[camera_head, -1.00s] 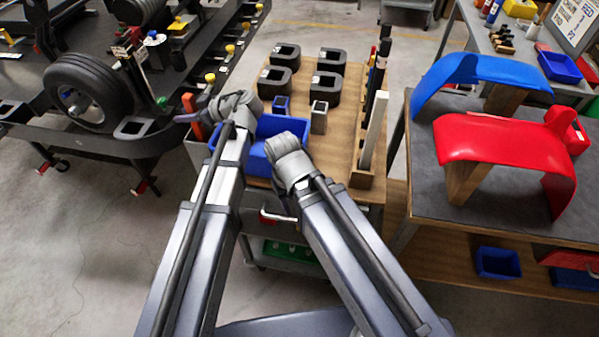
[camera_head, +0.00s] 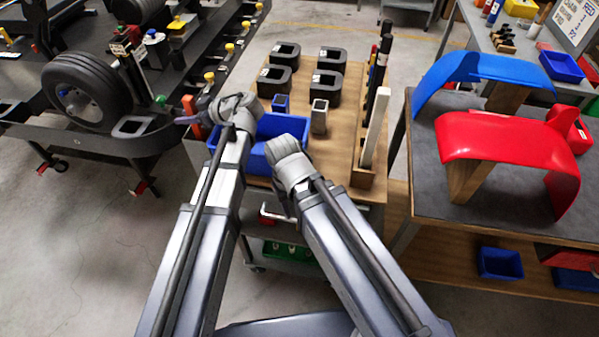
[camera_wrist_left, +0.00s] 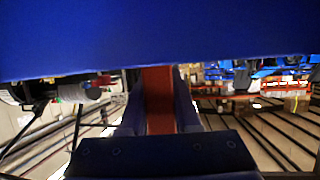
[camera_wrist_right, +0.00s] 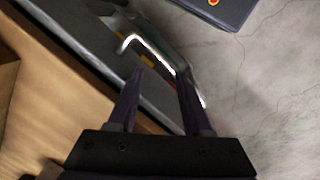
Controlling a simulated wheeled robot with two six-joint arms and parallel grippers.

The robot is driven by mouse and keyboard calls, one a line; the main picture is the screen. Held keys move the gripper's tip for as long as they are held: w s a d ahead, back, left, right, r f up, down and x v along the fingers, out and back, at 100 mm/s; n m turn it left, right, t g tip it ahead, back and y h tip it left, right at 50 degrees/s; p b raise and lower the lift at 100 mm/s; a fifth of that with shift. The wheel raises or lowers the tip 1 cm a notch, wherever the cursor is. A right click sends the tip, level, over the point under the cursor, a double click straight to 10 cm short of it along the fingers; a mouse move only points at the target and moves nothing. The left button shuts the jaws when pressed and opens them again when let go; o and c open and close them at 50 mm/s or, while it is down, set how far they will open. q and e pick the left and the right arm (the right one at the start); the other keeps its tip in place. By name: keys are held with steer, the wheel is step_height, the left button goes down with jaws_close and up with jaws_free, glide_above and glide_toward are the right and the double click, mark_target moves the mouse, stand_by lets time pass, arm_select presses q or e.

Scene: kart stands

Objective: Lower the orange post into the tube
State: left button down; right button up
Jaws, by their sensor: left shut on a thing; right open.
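My left gripper (camera_head: 191,119) is shut on the orange post (camera_head: 197,131), left of the wooden-topped cart. Orange shows above and below the fingers. In the left wrist view the post (camera_wrist_left: 159,105) stands between the two fingers, under a broad blue surface (camera_wrist_left: 150,35) that I cannot identify for sure. A black square tube with an open top (camera_head: 133,126) sits on the stand frame, left of the gripper and apart from it. A grey square tube (camera_head: 319,117) stands on the cart. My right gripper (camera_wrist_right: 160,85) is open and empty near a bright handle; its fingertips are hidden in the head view.
The cart top (camera_head: 340,150) holds a blue bin (camera_head: 262,155), several black blocks and upright bars. The kart stand with a wheel (camera_head: 85,95) is at left. A table with red (camera_head: 500,140) and blue fenders is at right. Open floor lies at lower left.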

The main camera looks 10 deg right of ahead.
arm_select(q)
steer(key=shift+f+b, duration=1.1)
arm_select(e)
steer(key=shift+f, duration=1.15)
steer(key=shift+r, duration=0.1)
arm_select(q)
steer(key=c, duration=0.5)
jaws_free()
steer(key=shift+c, duration=0.2)
